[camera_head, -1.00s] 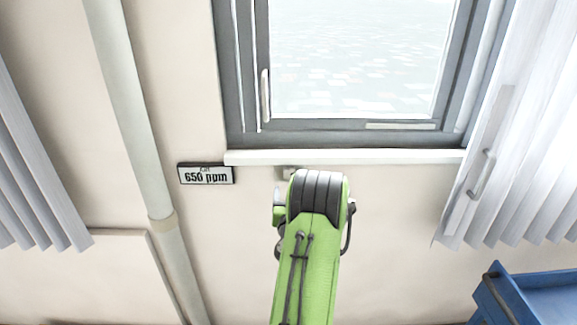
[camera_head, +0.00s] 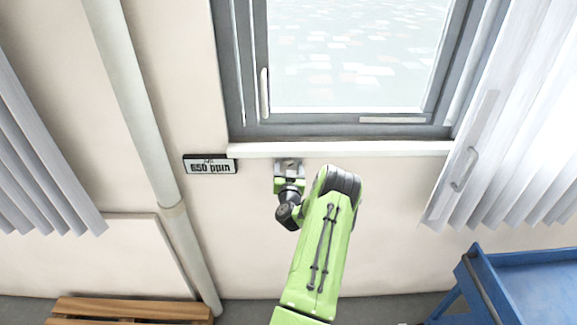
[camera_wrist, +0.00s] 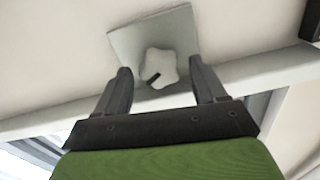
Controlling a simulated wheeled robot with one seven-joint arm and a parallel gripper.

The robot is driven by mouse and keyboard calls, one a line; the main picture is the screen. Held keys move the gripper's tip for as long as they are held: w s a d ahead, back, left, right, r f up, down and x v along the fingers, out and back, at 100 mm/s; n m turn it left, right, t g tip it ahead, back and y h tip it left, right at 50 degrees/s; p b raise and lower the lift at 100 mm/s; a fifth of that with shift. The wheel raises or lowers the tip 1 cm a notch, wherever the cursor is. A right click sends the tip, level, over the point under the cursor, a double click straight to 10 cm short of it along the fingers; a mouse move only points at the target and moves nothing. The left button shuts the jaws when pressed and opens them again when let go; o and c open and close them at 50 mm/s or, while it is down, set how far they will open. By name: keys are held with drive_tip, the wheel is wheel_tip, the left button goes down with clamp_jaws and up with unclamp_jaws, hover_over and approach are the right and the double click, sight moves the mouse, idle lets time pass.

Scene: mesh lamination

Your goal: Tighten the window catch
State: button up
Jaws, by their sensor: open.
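The window catch shows in the wrist view as a pale lobed knob (camera_wrist: 158,68) with a dark slot mark, on a square grey plate (camera_wrist: 186,30). In the head view the plate (camera_head: 289,162) is on the wall just below the window sill. My gripper (camera_wrist: 161,67) is open, with one finger on each side of the knob and gaps visible on both sides. I cannot tell how far the fingertips reach along it. In the head view my gripper (camera_head: 288,180) is at the plate, mostly hiding the knob.
The white sill (camera_head: 345,149) runs above the plate, under the grey-framed window (camera_head: 300,131). A "650 ppm" display (camera_head: 210,164) is left of the plate. A pipe (camera_head: 140,110), blinds (camera_head: 520,110), a blue cart (camera_head: 530,258) and a wooden pallet (camera_head: 130,308) stand farther out.

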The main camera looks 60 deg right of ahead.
drive_tip(key=shift+c, duration=0.4)
drive_tip(key=c, duration=1)
drive_tip(key=shift+m, duration=0.3)
drive_tip(key=m+b, duration=0.1)
drive_tip(key=m, duration=0.1)
drive_tip(key=shift+m, duration=1.5)
drive_tip(key=o, duration=1.1)
